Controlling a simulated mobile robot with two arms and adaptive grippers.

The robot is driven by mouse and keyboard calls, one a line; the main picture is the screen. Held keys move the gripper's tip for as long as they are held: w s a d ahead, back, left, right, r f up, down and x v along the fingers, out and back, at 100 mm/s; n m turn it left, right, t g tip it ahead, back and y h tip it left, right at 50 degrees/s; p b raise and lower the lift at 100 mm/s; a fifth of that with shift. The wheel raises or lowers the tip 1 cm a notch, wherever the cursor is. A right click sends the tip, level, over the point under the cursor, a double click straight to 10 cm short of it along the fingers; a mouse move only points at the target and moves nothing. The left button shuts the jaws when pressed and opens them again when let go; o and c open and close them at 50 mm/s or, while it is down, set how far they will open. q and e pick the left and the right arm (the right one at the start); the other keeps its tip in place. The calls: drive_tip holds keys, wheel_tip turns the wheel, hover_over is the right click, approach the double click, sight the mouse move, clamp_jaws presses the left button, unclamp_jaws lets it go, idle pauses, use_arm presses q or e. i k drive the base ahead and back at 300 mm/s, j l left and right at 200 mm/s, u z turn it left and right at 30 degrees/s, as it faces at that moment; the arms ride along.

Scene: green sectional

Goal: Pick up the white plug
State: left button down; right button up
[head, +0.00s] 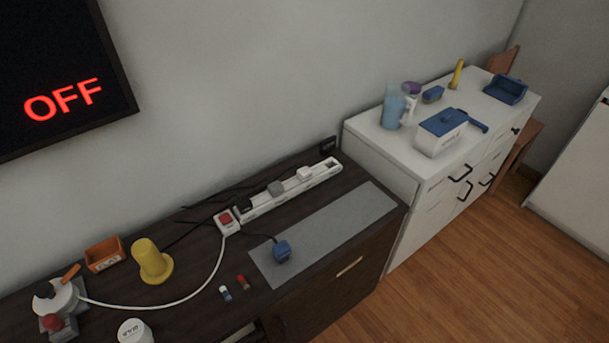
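A white plug (305,174) sits in the long white power strip (325,172) on the dark wooden cabinet, toward the strip's right end. A grey plug (276,188) and a black plug (244,205) also sit in the strip, to its left. A blue plug (282,251) lies apart on a grey mat (335,228) in front of the strip. Neither of my grippers is in view.
The dark cabinet (190,300) also holds a red switch (225,218) on a white box, a yellow stand (150,260), an orange box (104,253), two small capped pieces and a white cable. A white cabinet (400,165) with containers stands right. The mat's right part is clear.

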sight(304, 173)
drive_tip(key=i+l+u, duration=0.25)
drive_tip(key=l+u, duration=0.15)
drive_tip(key=l, duration=1.35)
drive_tip(key=l+u, duration=0.4)
drive_tip(key=l, duration=1.35)
